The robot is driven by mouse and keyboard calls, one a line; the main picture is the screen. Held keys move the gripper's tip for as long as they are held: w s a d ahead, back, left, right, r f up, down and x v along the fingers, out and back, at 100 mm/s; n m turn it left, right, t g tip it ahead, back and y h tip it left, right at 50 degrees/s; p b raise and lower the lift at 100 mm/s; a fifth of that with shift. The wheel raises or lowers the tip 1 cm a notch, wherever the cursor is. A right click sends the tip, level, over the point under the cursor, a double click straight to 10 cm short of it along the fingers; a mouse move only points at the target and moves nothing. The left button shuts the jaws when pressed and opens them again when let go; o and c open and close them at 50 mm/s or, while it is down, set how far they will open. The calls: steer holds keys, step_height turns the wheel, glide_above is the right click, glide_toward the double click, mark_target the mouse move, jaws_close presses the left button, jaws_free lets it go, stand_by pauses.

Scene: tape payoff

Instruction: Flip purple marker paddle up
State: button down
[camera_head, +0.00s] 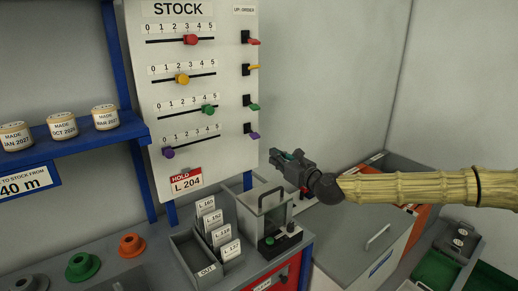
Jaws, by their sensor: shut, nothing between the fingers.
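The purple marker paddle (254,135) is the lowest of the paddles on the right side of the white STOCK board (222,150). It juts out to the right from its small black mount and appears to point slightly downward. My gripper (275,156) is in front of the board's right edge, below and to the right of the purple paddle. Its fingers point left and are shut with nothing between them. A gap shows between the fingers and the paddle in this view, but the depth between them is hard to tell.
Above are the green paddle (253,106), yellow paddle (252,67) and red paddle (253,42). A purple slider knob (168,153) sits at the board's lower left. Free wall lies to the right.

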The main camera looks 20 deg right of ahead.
mark_target(253, 134)
steer(key=p+x, duration=0.3)
steer(key=x, duration=0.7)
steer(key=shift+f+p, duration=0.2)
steer(key=shift+p, duration=0.2)
